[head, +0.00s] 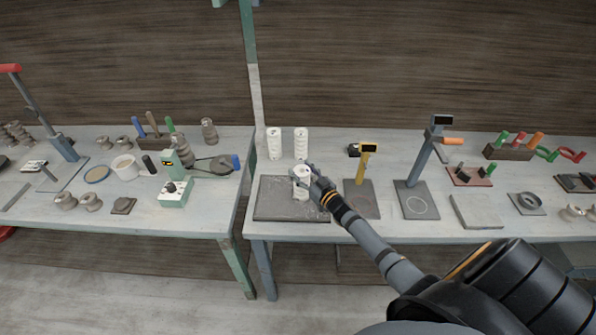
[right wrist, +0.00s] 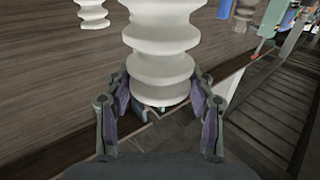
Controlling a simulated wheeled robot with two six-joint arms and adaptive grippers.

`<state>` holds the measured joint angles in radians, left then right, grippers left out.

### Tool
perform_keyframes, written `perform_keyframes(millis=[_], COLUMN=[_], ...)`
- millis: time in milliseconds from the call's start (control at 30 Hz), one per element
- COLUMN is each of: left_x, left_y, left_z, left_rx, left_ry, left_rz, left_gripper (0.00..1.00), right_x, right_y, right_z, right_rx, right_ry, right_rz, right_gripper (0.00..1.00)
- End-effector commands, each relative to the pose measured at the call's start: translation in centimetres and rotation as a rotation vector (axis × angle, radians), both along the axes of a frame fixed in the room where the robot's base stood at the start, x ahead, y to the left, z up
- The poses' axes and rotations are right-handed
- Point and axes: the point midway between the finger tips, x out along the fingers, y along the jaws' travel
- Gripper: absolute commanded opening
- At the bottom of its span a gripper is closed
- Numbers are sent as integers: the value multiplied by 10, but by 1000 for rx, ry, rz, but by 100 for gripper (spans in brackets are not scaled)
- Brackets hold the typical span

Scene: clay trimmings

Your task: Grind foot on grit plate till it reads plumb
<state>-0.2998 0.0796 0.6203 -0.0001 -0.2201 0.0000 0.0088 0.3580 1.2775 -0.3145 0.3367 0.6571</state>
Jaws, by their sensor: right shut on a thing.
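My right gripper (head: 304,174) is shut on a white ribbed insulator (head: 301,189) and holds it upright over the right part of the dark grit plate (head: 268,205). Its foot is at or just above the plate; I cannot tell whether it touches. The right wrist view shows the insulator's pale ribs (right wrist: 160,50) between the two fingers. A yellow stand (head: 363,165) with a small display stands on a grey base with a circle, right of the plate. Its reading is too small to make out. My left gripper is not in view.
Two more white insulators (head: 274,143) (head: 301,143) stand behind the plate. A blue-grey post (head: 420,160) with a display and orange handle stands farther right, near a grey slab (head: 474,212). A green post (head: 253,80) rises behind. The left table (head: 140,215) is crowded with tools.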

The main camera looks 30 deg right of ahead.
Motion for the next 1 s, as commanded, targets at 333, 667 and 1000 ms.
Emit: perform_keyframes(millis=[333, 667, 1000], left_x=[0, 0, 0], left_y=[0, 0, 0], left_z=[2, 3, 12], left_rx=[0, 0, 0], left_ry=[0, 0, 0], left_rz=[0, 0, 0], left_gripper=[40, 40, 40], right_x=[-9, -17, -17], right_y=[-14, -29, -28], right_z=[0, 0, 9], right_rx=[-2, -1, 0], right_ry=[2, 1, 0], right_rz=[0, 0, 0], right_gripper=[0, 0, 0])
